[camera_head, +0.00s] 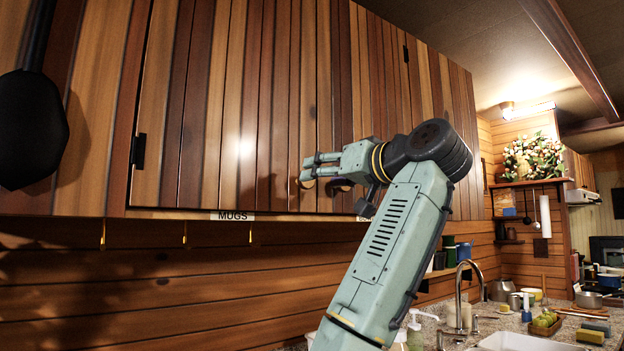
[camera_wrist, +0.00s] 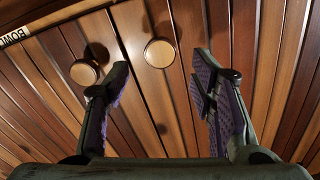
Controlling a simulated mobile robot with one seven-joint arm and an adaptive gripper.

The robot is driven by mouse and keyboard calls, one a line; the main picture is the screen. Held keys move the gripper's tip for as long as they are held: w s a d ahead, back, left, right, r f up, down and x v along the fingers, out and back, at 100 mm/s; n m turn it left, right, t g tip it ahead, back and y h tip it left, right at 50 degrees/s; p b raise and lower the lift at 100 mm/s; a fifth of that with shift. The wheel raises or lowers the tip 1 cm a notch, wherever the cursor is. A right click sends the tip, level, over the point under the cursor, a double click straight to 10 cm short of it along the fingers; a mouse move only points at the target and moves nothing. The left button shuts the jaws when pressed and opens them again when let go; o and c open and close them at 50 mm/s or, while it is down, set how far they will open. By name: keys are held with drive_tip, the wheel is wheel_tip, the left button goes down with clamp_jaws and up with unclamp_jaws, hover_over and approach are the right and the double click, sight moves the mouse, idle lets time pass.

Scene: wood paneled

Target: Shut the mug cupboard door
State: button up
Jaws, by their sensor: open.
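The mug cupboard door (camera_head: 222,110) is a striped wood panel in the head view, above a "MUGS" label (camera_head: 233,216). It looks flush or nearly flush with the cupboard front; I cannot tell if a small gap remains. My gripper (camera_head: 309,171) is in front of the door's right part, fingers pointing left. In the wrist view my gripper (camera_wrist: 156,80) is open and empty, with a round wooden knob (camera_wrist: 159,53) beyond and between the fingertips. A second round knob (camera_wrist: 84,72) is beside the left finger. Contact with the door cannot be told.
A "BOWL..." label (camera_wrist: 12,38) marks the neighbouring cupboard. A black pan (camera_head: 32,125) hangs at far left. Below right are a sink (camera_head: 515,342), a tap (camera_head: 461,290) and counter items. The space before the wall under the cupboard's left part looks clear.

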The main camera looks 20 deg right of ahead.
drive_tip(key=v, duration=0.5)
drive_tip(key=shift+s+d, duration=0.1)
drive_tip(key=shift+s, duration=0.2)
